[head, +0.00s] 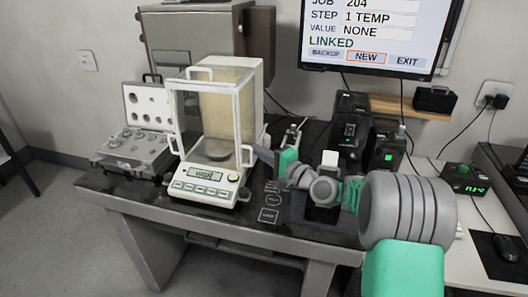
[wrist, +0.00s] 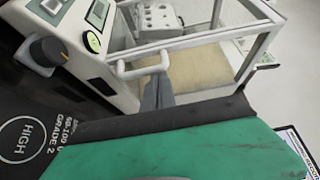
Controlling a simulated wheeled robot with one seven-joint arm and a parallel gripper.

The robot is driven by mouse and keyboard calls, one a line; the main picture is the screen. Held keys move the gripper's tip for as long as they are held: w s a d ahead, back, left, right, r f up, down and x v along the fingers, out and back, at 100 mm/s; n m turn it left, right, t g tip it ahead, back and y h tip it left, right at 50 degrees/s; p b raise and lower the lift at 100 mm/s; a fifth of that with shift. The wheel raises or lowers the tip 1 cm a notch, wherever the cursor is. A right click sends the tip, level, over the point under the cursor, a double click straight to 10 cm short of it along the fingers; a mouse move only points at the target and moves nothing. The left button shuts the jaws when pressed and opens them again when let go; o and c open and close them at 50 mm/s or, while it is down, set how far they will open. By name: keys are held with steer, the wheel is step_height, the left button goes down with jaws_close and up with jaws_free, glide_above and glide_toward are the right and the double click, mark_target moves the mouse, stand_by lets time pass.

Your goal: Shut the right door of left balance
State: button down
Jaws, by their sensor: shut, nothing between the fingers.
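The balance (head: 208,178) stands on the dark table, with a white-framed glass chamber over its pan. Its right side faces my arm. A white bar handle (head: 247,156) of the right door shows low on that side; the same handle (wrist: 143,65) is large in the wrist view. How far the door stands open cannot be told. My gripper (head: 259,153) is shut and empty beside this handle. In the wrist view the grey fingertips (wrist: 157,88) are just by the handle's end, partly overlapping it in the picture; contact is unclear.
An open weight case (head: 135,140) stands left of the balance. Black devices (head: 350,130) stand behind my arm at the right. A dark mat (wrist: 40,130) with printed labels lies near the balance front. A monitor (head: 375,35) hangs on the wall.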

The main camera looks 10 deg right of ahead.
steer(key=shift+s+a+f, duration=0.15)
steer(key=w+d, duration=0.3)
steer(key=d, duration=0.1)
steer(key=s+a+b+v, duration=0.1)
steer(key=v, duration=0.8)
steer(key=s+a+n+g+h+p, duration=0.3)
steer(key=s+a+n+g+p, duration=0.25)
steer(key=a+n, duration=0.2)
steer(key=s+d+n+g+h+p, duration=0.1)
steer(key=s+d+g+h+p, duration=0.1)
steer(key=s, duration=0.8)
steer(key=s+d+n+g+h+p, duration=0.2)
steer(key=s+d+g+h, duration=0.1)
steer(key=s, duration=0.7)
steer(key=d+h, duration=0.1)
steer(key=h, duration=0.1)
steer(key=shift+s+r+g+h+p, duration=0.2)
steer(key=shift+s+g+h+p, duration=0.1)
steer(key=shift+g+h, duration=0.1)
